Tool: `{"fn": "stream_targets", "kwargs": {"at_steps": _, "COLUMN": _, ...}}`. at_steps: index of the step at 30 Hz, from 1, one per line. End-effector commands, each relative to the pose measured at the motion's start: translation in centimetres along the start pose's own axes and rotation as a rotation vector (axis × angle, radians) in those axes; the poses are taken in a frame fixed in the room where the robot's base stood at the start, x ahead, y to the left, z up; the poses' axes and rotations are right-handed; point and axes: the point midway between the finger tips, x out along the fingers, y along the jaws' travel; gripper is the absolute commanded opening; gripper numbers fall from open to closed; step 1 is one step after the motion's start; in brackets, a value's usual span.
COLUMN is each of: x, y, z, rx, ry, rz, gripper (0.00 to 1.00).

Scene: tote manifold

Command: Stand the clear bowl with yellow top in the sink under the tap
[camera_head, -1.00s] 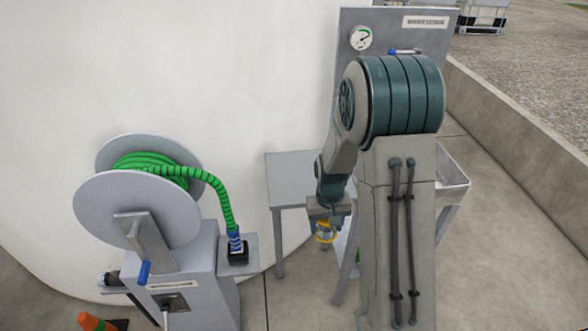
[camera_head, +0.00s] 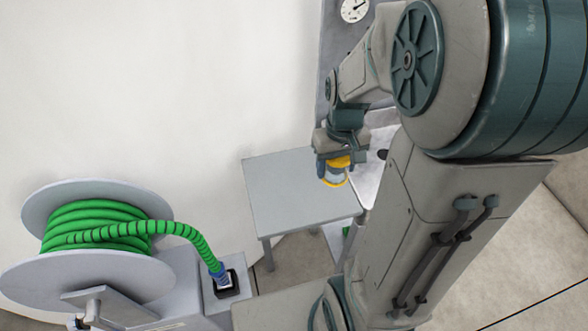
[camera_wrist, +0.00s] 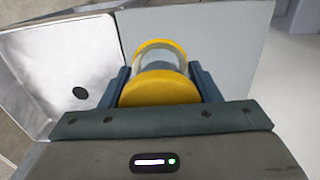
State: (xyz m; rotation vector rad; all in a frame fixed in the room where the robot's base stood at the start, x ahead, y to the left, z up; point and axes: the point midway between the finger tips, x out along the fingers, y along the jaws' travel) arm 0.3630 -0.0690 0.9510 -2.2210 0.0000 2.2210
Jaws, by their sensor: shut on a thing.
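The clear bowl with yellow top (camera_head: 335,174) is between the fingers of my gripper (camera_head: 333,163), held over the right part of the grey table. In the wrist view my gripper (camera_wrist: 160,88) is shut on the bowl (camera_wrist: 160,72), one finger on each side, with yellow at both its near and far ends. The sink (camera_wrist: 55,70) is a metal basin with a dark drain hole, left of the bowl in the wrist view. In the head view only part of the sink (camera_head: 366,183) shows behind my arm. The tap is not seen.
The grey side table (camera_head: 290,190) has a bare top beside the sink. A hose reel (camera_head: 95,235) with green hose stands at the left, its hose end in a small black holder (camera_head: 227,284). A panel with a gauge (camera_head: 354,10) rises behind my arm.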

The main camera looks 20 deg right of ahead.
Motion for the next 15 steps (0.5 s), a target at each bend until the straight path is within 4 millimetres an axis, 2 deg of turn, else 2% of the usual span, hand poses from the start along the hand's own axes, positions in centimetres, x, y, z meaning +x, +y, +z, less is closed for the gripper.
{"fn": "stream_targets", "kwargs": {"at_steps": 9, "x": 3.8, "y": -4.2, "z": -4.7, "rx": -0.004, "ry": -0.004, "rz": 0.0, "gripper": 0.26}}
{"fn": "stream_targets", "kwargs": {"at_steps": 15, "x": 5.6, "y": -6.2, "z": -7.1, "rx": -0.003, "ry": -0.003, "rz": 0.0, "gripper": 0.26}}
